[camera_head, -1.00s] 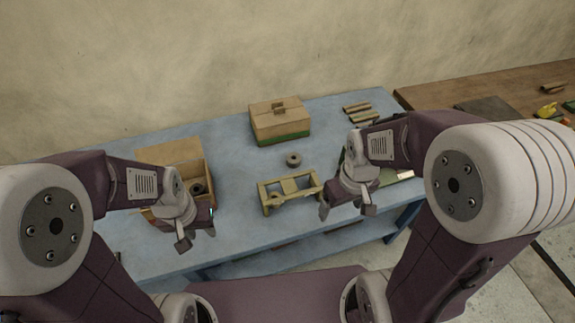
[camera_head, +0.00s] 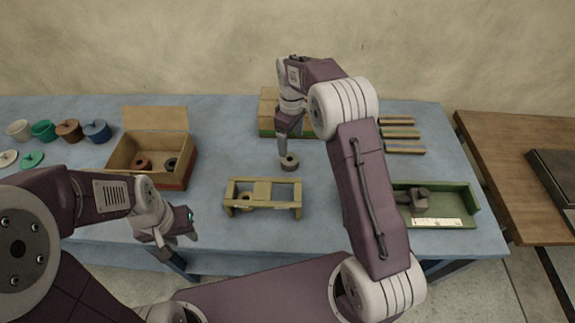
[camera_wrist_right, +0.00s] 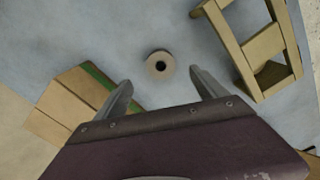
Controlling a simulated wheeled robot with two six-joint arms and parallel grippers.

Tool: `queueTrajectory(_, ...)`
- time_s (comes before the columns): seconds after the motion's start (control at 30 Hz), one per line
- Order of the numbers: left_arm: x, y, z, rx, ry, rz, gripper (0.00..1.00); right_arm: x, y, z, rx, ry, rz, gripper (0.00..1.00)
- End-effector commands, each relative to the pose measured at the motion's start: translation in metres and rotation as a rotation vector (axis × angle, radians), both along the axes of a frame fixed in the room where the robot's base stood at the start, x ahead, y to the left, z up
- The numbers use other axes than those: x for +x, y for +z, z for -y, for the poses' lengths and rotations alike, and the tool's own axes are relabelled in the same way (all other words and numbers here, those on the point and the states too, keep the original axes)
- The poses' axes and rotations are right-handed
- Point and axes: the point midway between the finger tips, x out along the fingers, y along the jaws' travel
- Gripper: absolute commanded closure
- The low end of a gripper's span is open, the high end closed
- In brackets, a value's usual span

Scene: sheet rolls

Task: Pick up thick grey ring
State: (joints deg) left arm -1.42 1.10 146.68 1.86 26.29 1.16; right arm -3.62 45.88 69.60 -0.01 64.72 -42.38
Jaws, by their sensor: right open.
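The thick grey ring (camera_head: 290,163) lies flat on the blue table, behind the wooden frame. In the right wrist view the grey ring (camera_wrist_right: 160,66) shows its dark centre hole, just beyond and between the fingertips. My right gripper (camera_head: 283,160) points down above the ring, and one finger overlaps it in the head view. In the right wrist view the right gripper (camera_wrist_right: 160,78) is open, with nothing between its fingers. My left gripper (camera_head: 180,240) hangs at the table's front edge, away from the ring; its jaws are unclear.
A wooden frame (camera_head: 262,205) stands in front of the ring. An open wooden box (camera_head: 178,184) with rings is left. A closed green-based box (camera_head: 268,115) stands behind my right arm. A green tray (camera_head: 462,197) holds a tool.

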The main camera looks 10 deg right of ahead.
Motion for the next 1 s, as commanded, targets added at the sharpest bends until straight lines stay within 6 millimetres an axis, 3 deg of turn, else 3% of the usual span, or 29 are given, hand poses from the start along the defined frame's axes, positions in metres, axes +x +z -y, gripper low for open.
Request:
queueTrajectory(0.1,0.0,0.001,0.0,0.0,0.0,0.0,0.64,0.0,-0.003,0.0,0.0,-0.001,0.001,0.18)
queueTrajectory(0.3,0.0,0.0,0.0,0.0,0.0,0.0,0.64,0.0,-0.033,0.0,0.0,-0.002,0.0,0.18)
queueTrajectory(0.5,0.0,0.001,0.0,0.0,0.0,0.0,0.64,0.0,-0.042,-0.001,0.0,-0.001,0.001,0.18)
queueTrajectory(0.73,0.0,0.002,0.0,0.0,0.0,0.0,0.64,0.001,-0.082,-0.005,0.0,-0.002,0.0,0.18)
queueTrajectory(1.0,0.0,0.002,0.0,0.0,0.0,0.0,0.64,0.002,-0.089,-0.005,0.001,-0.002,0.004,0.18)
